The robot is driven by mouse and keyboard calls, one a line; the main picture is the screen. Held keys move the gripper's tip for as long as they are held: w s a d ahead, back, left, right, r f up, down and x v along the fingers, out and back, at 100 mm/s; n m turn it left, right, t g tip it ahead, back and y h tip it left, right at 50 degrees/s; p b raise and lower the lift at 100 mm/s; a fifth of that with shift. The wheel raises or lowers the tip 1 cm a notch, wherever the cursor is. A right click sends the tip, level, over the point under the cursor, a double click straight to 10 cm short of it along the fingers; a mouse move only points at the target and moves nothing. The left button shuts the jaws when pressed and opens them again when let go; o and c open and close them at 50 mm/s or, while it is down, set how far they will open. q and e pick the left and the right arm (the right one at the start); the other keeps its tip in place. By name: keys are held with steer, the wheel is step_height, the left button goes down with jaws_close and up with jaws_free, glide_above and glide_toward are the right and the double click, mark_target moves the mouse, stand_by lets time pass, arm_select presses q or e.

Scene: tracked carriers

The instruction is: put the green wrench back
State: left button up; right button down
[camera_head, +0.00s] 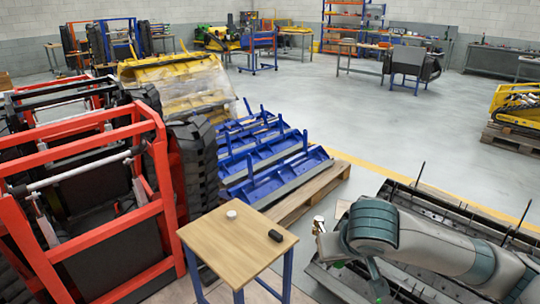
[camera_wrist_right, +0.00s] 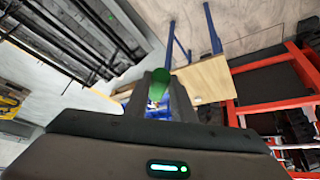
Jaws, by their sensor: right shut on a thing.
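The green wrench (camera_wrist_right: 158,76) shows in the right wrist view as a green, foreshortened piece between the dark fingers of my right gripper (camera_wrist_right: 160,98). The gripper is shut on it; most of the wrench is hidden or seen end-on. In the head view my right arm reaches in from the right over the black frame, and a small green bit (camera_head: 338,264) shows below its bend. Whether that bit is the wrench I cannot tell. The right gripper itself is mostly hidden there. My left gripper is not in view.
A small wooden table (camera_head: 238,258) with blue legs stands left of my right arm, carrying a white round piece (camera_head: 231,214) and a black block (camera_head: 276,235). Red frames (camera_head: 88,262) stand at left, blue parts (camera_head: 270,174) on a pallet behind. Open floor (camera_head: 400,125) lies beyond.

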steer(key=s+f, duration=0.3)
steer(key=f, duration=0.9)
steer(key=shift+s+f, duration=0.2)
steer(key=shift+f, duration=0.15)
